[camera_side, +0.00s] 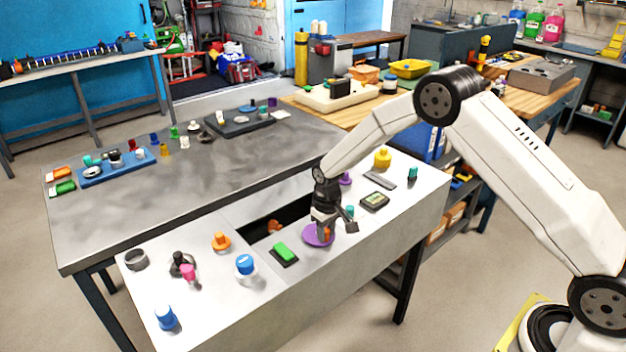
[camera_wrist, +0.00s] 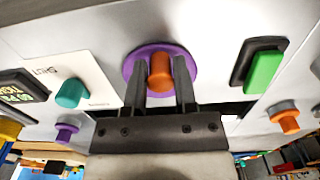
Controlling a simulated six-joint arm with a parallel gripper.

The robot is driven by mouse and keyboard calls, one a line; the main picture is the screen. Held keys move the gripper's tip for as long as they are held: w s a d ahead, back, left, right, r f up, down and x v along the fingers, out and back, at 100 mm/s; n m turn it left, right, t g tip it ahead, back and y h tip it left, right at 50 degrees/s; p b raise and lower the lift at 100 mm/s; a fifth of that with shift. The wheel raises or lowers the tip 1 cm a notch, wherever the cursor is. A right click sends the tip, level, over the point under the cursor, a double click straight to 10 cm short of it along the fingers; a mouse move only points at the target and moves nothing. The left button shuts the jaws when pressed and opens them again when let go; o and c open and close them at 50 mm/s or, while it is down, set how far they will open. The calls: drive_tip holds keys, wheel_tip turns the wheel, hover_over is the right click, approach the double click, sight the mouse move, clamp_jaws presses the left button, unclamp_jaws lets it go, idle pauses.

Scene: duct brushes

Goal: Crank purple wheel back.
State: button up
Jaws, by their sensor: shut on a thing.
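The purple wheel (camera_side: 313,237) is a flat disc with an upright orange handle (camera_side: 327,232), set on the light grey panel. My gripper (camera_side: 325,222) is over the wheel with its fingers down around the handle. In the wrist view, the purple wheel (camera_wrist: 184,57) is behind the orange handle (camera_wrist: 160,72), and my gripper (camera_wrist: 161,85) has a dark finger on each side of the handle, shut on it. The gripper hides part of the wheel in the side view.
A green button (camera_side: 285,252) is left of the wheel, by a dark opening (camera_side: 285,216). A teal knob (camera_wrist: 72,93) and a small display (camera_side: 374,200) are near the wheel. An orange knob (camera_side: 221,241) and a blue knob (camera_side: 245,264) stand farther left.

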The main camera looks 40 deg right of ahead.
drive_tip(key=shift+s+a+f, duration=0.15)
drive_tip(key=shift+s, duration=0.05)
drive_tip(key=shift+w+a, duration=0.4)
drive_tip(key=shift+a, duration=0.1)
drive_tip(key=shift+r, duration=0.2)
drive_tip(key=shift+w, duration=0.15)
drive_tip(key=shift+w+a+r, duration=0.2)
drive_tip(key=shift+w+a, duration=0.05)
drive_tip(key=shift+w, duration=0.15)
drive_tip(key=shift+w+a+r, duration=0.15)
drive_tip(key=shift+w+a, duration=0.05)
drive_tip(key=shift+w, duration=0.2)
